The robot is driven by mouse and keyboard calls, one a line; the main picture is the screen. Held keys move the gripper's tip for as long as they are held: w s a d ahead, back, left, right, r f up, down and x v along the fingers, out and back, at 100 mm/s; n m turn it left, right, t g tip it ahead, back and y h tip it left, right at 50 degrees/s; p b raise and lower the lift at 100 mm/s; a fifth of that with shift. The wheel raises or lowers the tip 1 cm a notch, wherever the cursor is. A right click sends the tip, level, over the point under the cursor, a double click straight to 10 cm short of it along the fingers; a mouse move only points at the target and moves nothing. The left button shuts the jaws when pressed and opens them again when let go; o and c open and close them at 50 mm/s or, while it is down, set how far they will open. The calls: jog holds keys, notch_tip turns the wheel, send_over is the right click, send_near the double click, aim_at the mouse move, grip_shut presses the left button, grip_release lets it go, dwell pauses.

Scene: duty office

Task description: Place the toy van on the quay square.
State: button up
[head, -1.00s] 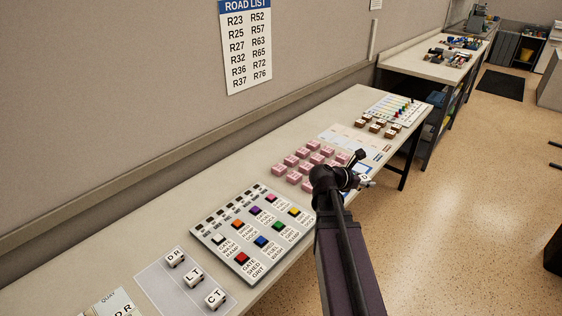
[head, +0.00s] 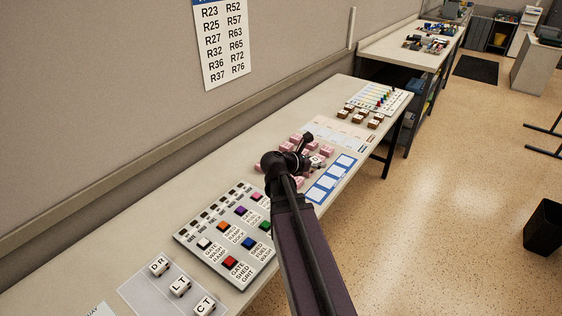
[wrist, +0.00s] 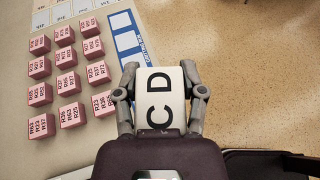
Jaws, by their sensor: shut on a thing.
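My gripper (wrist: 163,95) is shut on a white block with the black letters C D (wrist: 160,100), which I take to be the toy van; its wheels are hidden. In the head view the held van (head: 317,161) shows small at the end of my arm, near the pink blocks and blue strip.
White vans lettered DR (head: 158,267), LT (head: 180,286) and CT (head: 205,305) stand on a pale mat. A button panel (head: 225,235), pink blocks (wrist: 65,57), a blue strip with white squares (head: 330,180) and brown blocks (head: 360,116) line the bench. Open floor lies right.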

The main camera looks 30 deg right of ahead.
jog(key=w+a+f+n+t+b, duration=0.1)
jog(key=w+a+f+b, duration=0.2)
jog(key=w, duration=0.7)
jog(key=w+a+f+n+t+b, duration=0.1)
jog(key=w+a+f+b, duration=0.3)
jog(key=w, duration=0.7)
jog(key=w+a+f+n+t+y+b, duration=0.1)
jog(key=w+a+f+t+b, duration=0.1)
jog(key=w, duration=0.8)
jog(key=a+f+b, duration=0.1)
jog(key=a, duration=0.1)
jog(key=shift+w+a+f+n, duration=0.15)
jog(key=shift+a+f+n, duration=0.15)
jog(key=shift+a+n, duration=0.1)
jog(key=shift+f+b, duration=0.15)
jog(key=shift+b, duration=0.3)
jog(key=b, duration=0.6)
send_over(248, 174)
notch_tip(248, 174, down, 6)
jog(key=shift+f+b, duration=1.85)
jog(key=shift+f, duration=0.05)
